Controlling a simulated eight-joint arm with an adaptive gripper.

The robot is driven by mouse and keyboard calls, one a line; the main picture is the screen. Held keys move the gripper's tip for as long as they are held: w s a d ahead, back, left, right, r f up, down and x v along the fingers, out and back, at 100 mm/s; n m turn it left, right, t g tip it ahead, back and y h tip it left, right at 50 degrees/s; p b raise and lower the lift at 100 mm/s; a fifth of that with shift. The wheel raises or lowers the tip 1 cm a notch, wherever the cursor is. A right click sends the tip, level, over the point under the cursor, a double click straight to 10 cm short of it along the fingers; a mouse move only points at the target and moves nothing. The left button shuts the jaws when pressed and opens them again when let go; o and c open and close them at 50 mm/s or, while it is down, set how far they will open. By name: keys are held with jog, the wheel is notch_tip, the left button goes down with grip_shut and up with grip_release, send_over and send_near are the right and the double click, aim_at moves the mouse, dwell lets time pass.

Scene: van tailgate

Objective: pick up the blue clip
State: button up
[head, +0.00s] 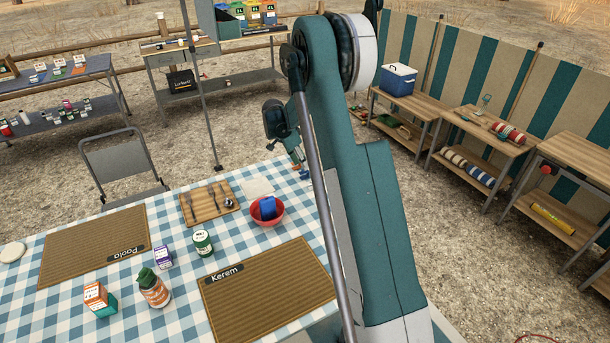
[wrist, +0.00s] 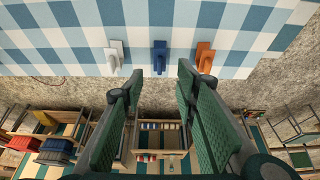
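The blue clip (wrist: 160,57) shows in the wrist view on the edge of the checked tablecloth (wrist: 60,35). It stands between a white clip (wrist: 115,55) on its left and an orange clip (wrist: 204,55) on its right. My gripper (wrist: 161,74) is open and empty. Its green-padded fingers point toward the table edge, and the blue clip appears in line with the gap between the fingertips, apart from them. In the head view my gripper (head: 297,157) is at the table's far right edge, partly behind my arm. I cannot clearly make out the blue clip there.
On the table, a red bowl (head: 267,217) holds a blue object (head: 267,207). A cutlery board (head: 208,212), a green-and-white can (head: 203,243), bottles, cartons and woven mats (head: 268,300) lie nearby. Wooden benches (head: 485,130) stand at the right, beyond open gravel.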

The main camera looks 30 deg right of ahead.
aim_at(304, 173)
jog(key=shift+f, duration=0.1)
jog(key=shift+b+x, duration=0.8)
jog(key=shift+x, duration=1.8)
jog(key=c, duration=0.8)
